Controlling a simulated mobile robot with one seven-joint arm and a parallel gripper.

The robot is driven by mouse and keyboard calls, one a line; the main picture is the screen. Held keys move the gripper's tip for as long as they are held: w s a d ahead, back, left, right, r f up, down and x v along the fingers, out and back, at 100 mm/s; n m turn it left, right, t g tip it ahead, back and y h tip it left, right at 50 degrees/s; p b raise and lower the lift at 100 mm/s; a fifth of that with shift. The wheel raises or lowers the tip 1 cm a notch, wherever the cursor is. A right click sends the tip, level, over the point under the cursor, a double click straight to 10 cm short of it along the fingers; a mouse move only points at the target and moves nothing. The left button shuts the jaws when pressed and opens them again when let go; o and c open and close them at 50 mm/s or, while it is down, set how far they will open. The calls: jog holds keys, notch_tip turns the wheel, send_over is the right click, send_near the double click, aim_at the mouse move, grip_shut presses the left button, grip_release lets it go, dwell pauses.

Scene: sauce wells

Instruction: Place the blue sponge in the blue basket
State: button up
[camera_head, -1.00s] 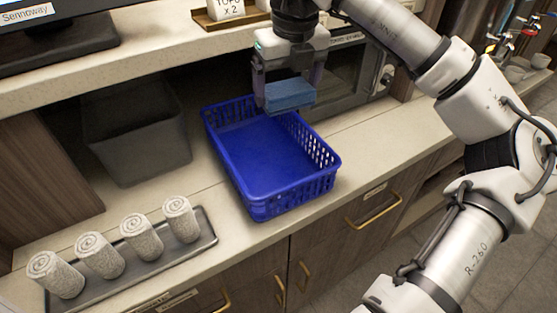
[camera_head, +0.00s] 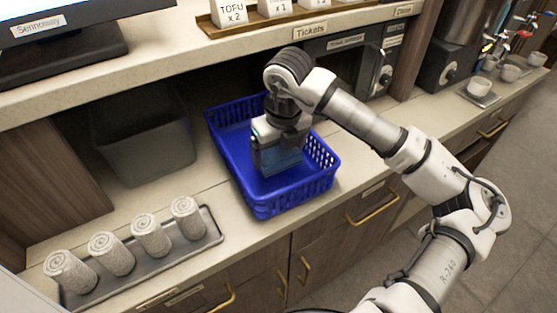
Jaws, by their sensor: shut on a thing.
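The blue basket (camera_head: 265,207) stands on the counter, an open rectangular tub with slotted walls. My gripper (camera_head: 277,162) points down inside the basket's outline, over its middle. It is shut on the blue sponge (camera_head: 283,163), a lighter blue block seen between and below the fingers. The sponge is low in the basket, below the rim. Whether it touches the basket floor cannot be told, and my gripper hides part of it.
A tray (camera_head: 213,233) with several rolled white towels (camera_head: 151,235) lies left of the basket. A grey bin (camera_head: 145,140) stands behind it. A shelf (camera_head: 175,60) with a monitor (camera_head: 60,30) overhangs the back. Cups (camera_head: 482,86) stand far right.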

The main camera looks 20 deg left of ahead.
aim_at(279, 166)
notch_tip(279, 166, down, 4)
jog(key=shift+f+p, duration=0.25)
jog(key=shift+p, duration=0.15)
jog(key=shift+f+b, duration=0.25)
jog(key=shift+b, duration=0.1)
jog(key=o, duration=0.8)
jog(key=shift+r, duration=0.1)
jog(key=r, duration=0.4)
jog(key=d+r+b, duration=0.1)
jog(key=r, duration=0.3)
jog(key=s+r, duration=0.1)
jog(key=r, duration=0.3)
jog(key=shift+s+d+r, duration=0.1)
jog(key=shift+d, duration=0.05)
